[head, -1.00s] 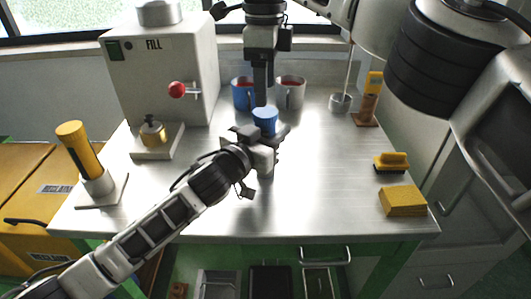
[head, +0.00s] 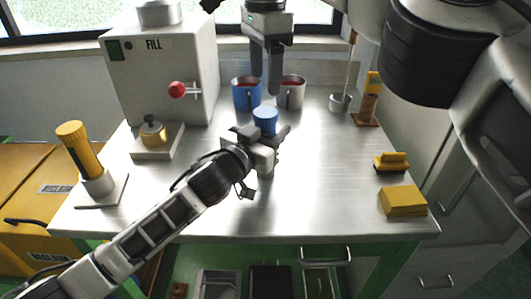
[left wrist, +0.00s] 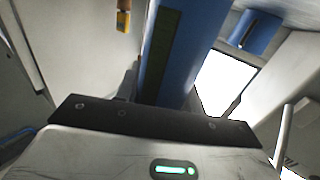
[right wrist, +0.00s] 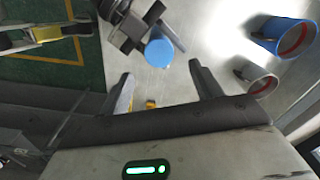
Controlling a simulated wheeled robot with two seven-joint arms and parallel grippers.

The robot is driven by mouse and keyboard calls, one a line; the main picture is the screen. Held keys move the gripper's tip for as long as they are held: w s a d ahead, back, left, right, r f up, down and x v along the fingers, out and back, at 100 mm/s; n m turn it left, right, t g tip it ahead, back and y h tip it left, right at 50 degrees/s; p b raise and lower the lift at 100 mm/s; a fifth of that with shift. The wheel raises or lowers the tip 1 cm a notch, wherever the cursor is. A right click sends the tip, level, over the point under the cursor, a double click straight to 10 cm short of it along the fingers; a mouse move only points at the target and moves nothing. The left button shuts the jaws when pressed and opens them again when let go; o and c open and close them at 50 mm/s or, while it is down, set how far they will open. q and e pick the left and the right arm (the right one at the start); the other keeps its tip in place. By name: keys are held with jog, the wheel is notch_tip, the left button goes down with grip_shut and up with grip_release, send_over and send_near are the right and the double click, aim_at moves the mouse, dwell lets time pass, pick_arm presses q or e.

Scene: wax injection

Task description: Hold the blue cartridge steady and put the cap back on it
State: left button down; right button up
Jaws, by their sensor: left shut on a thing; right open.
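The blue cartridge (head: 266,127) stands upright above the middle of the table, with my left gripper (head: 264,136) shut around it. Its side with a dark strip fills the middle of the left wrist view (left wrist: 182,50). A smooth light-blue round cap (head: 265,112) appears to sit on its top end; it also shows in the right wrist view (right wrist: 159,48). Whether it is fully seated cannot be told. My right gripper (head: 265,86) is open and empty, just above the cap, with clear space between its fingers and the cap.
A blue mug (head: 245,97) and a grey mug (head: 291,97) stand behind the cartridge. The FILL machine (head: 165,70) with a red knob is at the back left. A yellow cylinder (head: 78,150) stands left. A brush (head: 391,162) and a yellow block (head: 403,201) lie right. The front table is clear.

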aim_at(265, 111)
pick_arm(q)
jog(key=shift+r, duration=0.1)
pick_arm(e)
jog(key=shift+f, duration=3.55)
jog(key=c, duration=1)
jog(key=o, duration=1.1)
jog(key=shift+o, duration=0.2)
jog(key=shift+r, duration=3.8)
pick_arm(q)
jog(key=c, duration=0.8)
grip_release()
